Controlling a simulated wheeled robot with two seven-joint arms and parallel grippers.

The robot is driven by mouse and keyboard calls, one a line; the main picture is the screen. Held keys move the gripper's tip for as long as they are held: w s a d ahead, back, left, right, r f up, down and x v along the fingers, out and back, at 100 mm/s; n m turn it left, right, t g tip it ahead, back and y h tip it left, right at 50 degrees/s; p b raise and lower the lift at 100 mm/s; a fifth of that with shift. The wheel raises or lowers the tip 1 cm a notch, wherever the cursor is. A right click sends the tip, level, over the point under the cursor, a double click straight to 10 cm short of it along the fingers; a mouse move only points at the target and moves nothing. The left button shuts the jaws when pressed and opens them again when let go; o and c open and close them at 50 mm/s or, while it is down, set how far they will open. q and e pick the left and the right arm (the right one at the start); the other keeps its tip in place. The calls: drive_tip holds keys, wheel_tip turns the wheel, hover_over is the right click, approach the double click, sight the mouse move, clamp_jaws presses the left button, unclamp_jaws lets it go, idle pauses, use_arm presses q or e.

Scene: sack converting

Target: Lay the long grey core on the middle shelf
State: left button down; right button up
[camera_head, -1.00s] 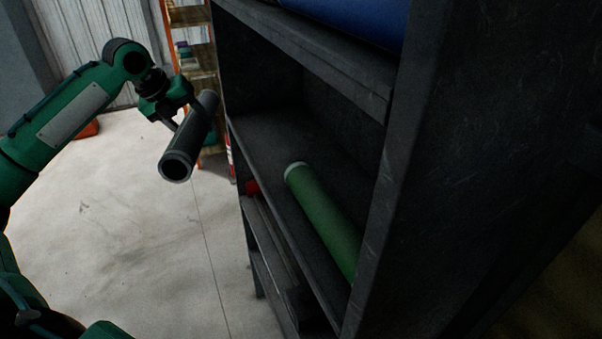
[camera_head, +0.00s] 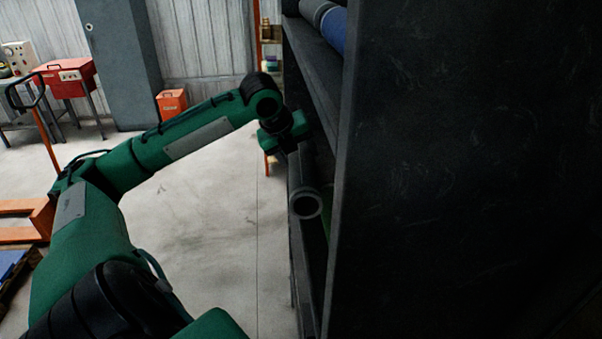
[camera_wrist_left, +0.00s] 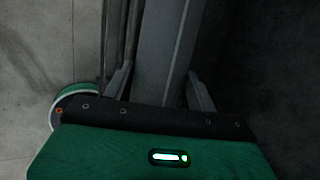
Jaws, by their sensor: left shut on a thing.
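My left gripper (camera_head: 291,146) is shut on the long grey core (camera_head: 306,205), whose open round end faces me. The core is at the front opening of the dark shelf unit (camera_head: 450,160), level with the middle shelf. I cannot tell whether it touches the shelf. In the left wrist view the grey core (camera_wrist_left: 165,60) lies between the two fingers (camera_wrist_left: 160,90). A green core (camera_head: 327,205) shows as a sliver behind the grey core's end. The side panel hides most of the middle shelf. My right gripper is out of view.
A blue roll (camera_head: 334,28) and a grey roll (camera_head: 314,10) lie on the upper shelf. The wide side panel stands close on the right. The concrete floor (camera_head: 220,230) left of the unit is clear. An orange box (camera_head: 172,103) stands by the back wall.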

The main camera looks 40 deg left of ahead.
use_arm(q)
drive_tip(key=shift+f, duration=0.9)
wheel_tip(320, 180, down, 2)
drive_tip(key=shift+f+p, duration=0.2)
drive_tip(key=shift+p, duration=0.1)
drive_tip(key=shift+f, duration=0.4)
drive_tip(key=c, duration=0.7)
unclamp_jaws()
drive_tip(key=shift+o, duration=1.2)
drive_tip(key=shift+s+a+r, duration=0.1)
drive_tip(key=shift+s+r, duration=0.15)
drive_tip(key=shift+r, duration=0.1)
drive_tip(key=b+v, duration=0.4)
drive_tip(key=v, duration=0.7)
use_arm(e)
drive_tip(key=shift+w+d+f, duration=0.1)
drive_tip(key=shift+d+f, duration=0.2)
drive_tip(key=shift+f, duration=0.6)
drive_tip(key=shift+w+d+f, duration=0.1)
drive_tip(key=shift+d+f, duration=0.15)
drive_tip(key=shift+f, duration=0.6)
use_arm(q)
drive_tip(key=shift+r, duration=0.1)
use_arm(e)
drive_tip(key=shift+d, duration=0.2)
